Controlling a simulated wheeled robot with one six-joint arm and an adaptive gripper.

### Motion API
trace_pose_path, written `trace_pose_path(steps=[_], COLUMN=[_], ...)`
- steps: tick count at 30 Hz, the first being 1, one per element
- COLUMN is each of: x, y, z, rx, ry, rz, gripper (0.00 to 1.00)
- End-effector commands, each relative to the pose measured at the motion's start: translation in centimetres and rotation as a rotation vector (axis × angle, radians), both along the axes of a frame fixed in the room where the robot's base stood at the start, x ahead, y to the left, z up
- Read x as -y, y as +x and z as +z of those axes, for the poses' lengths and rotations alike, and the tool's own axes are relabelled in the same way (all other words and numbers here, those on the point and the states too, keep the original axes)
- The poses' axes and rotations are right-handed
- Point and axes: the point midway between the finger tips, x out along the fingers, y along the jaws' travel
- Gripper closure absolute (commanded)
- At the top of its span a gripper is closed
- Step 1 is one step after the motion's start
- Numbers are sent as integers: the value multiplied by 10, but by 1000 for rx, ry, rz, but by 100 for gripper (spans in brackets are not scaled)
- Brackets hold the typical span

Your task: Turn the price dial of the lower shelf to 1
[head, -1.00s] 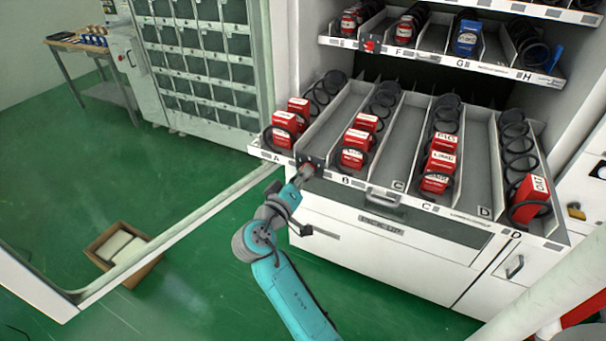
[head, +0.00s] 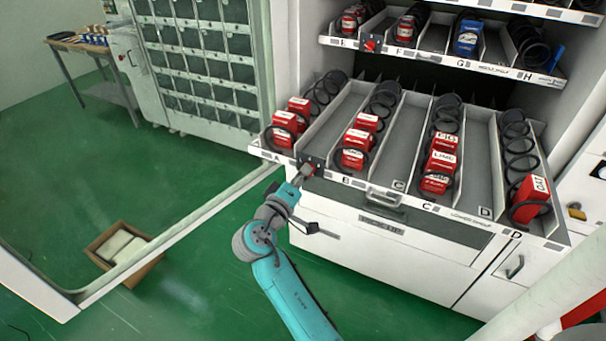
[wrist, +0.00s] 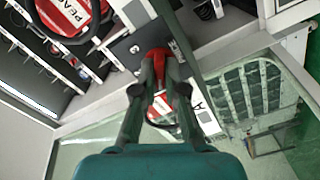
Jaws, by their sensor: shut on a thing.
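The red price dial (wrist: 159,57) of the lower shelf sits on a dark plate (wrist: 133,48) on the shelf's front rail, between labels A and B. In the wrist view my gripper (wrist: 158,72) has its two fingers on either side of the red knob, shut on it. In the head view my gripper (head: 306,171) reaches up to the same plate from below and hides most of the dial. No number on the dial can be read.
The lower shelf holds red boxes (head: 436,162) in black coils. An upper shelf has its own red dial (head: 371,44). A pickup drawer with a handle (head: 384,199) is below. The open door (head: 190,227) stands left, with a carton (head: 125,256) on the floor beyond.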

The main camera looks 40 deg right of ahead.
Motion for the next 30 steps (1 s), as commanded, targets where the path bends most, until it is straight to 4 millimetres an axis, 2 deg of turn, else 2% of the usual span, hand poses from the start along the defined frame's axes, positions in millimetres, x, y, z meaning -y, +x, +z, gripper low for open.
trace_pose_path(steps=[1,2,4,13,17,30], x=[-1,-1,-1,-1,-8,-84], y=[1,1,1,0,-2,-29], z=[0,0,0,0,0,0], rx=[-1,-1,-1,0,-1,-1], ry=[0,0,0,0,-1,0], rz=[2,2,2,1,3,6], gripper=[100,82,65,65,65,65])
